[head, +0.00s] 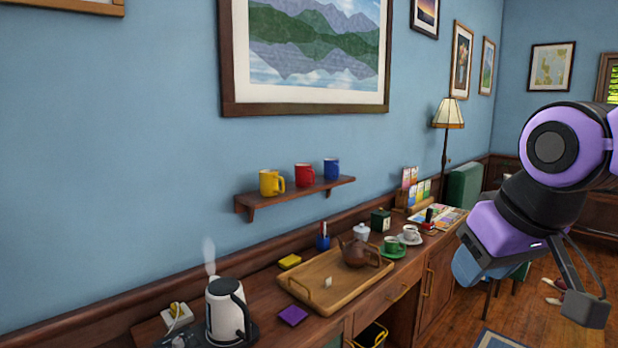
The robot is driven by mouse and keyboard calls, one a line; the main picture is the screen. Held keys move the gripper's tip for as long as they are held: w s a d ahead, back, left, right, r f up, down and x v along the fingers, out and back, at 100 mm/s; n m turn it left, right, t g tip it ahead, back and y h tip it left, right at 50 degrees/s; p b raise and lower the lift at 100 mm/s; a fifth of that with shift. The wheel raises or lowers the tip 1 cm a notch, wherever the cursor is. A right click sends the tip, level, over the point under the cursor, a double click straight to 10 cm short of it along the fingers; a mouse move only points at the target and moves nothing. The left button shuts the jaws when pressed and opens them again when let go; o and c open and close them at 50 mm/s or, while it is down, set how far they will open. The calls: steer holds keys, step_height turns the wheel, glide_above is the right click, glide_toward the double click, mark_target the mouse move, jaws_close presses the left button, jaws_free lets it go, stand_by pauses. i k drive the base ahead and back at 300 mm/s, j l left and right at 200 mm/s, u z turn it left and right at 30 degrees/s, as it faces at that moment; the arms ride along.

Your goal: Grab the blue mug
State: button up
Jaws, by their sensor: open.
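The blue mug (331,168) stands upright at the right end of a small wooden wall shelf (297,193). A red mug (304,176) stands just left of it, and a yellow mug (270,183) stands at the shelf's left end. My gripper (584,302) hangs at the right of the head view, well to the right of the shelf and apart from the mugs. It is open, and I see nothing held in it. One of its fingers is largely hidden by the arm.
Below the shelf, a long wooden sideboard carries a steaming kettle (226,308), a wooden tray (322,299) with a brown teapot (354,251), and cups on saucers. A floor lamp (447,115) stands farther back. The wall space around the shelf is clear up to a large framed picture (306,108).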

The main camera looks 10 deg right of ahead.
mark_target(331, 165)
steer(key=i+l+u, duration=0.25)
steer(key=i+l, duration=0.25)
steer(key=l, duration=0.15)
steer(key=i+l+u, duration=0.15)
steer(key=l, duration=0.2)
steer(key=i+l+u, duration=0.1)
steer(key=i+l, duration=0.15)
steer(key=l, duration=0.15)
steer(key=i+l+u, duration=0.15)
steer(key=l, duration=0.25)
steer(key=i+l+u, duration=0.1)
steer(key=l, duration=0.35)
steer(key=i+l+u, duration=0.15)
steer(key=l, duration=0.3)
steer(key=i+l+u, duration=0.1)
steer(key=i+l, duration=0.15)
steer(key=l, duration=0.2)
